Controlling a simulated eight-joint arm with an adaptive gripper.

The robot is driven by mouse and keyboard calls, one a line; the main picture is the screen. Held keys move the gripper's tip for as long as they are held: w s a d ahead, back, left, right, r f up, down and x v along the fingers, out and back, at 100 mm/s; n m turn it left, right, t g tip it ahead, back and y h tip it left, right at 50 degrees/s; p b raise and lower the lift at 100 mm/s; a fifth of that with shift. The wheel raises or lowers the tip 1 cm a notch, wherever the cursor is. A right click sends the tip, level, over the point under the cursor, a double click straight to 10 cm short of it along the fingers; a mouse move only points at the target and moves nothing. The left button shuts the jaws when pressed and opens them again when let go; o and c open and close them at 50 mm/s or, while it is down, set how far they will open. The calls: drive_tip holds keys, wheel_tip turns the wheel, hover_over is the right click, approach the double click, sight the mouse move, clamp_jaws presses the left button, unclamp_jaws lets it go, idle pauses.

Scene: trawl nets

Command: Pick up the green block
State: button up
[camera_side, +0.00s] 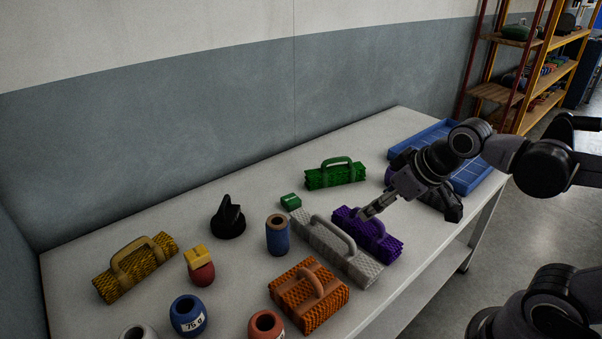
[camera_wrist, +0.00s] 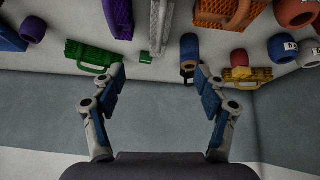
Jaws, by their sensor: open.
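The green block (camera_side: 291,201) is a small dark-green block lying on the table near the far end of the grey net bundle. It also shows in the wrist view (camera_wrist: 146,57), above the gap between the fingers and left of its middle. My gripper (camera_side: 366,213) is to the right of the block in the side view, over the purple net bundle. In the wrist view my gripper (camera_wrist: 160,70) has its two fingers wide apart with nothing between them. The gripper is open and apart from the block.
A green net bundle with a handle (camera_side: 335,174) lies behind the block. The grey net bundle (camera_side: 338,248) and purple net bundle (camera_side: 381,247) lie in front. A blue roll (camera_side: 277,240) and black knob (camera_side: 228,222) stand left. A blue tray (camera_side: 470,178) is at right.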

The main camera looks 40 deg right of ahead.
drive_tip(key=w+r+n+g, duration=0.2)
drive_tip(key=w+r+n, duration=0.25)
drive_tip(key=w, duration=0.55)
drive_tip(key=n+g, duration=0.5)
drive_tip(key=n, duration=0.6)
hover_over(289, 199)
wheel_tip(289, 199, down, 15)
wheel_tip(289, 199, down, 10)
drive_tip(key=shift+f, duration=0.2)
drive_tip(key=c, duration=1.3)
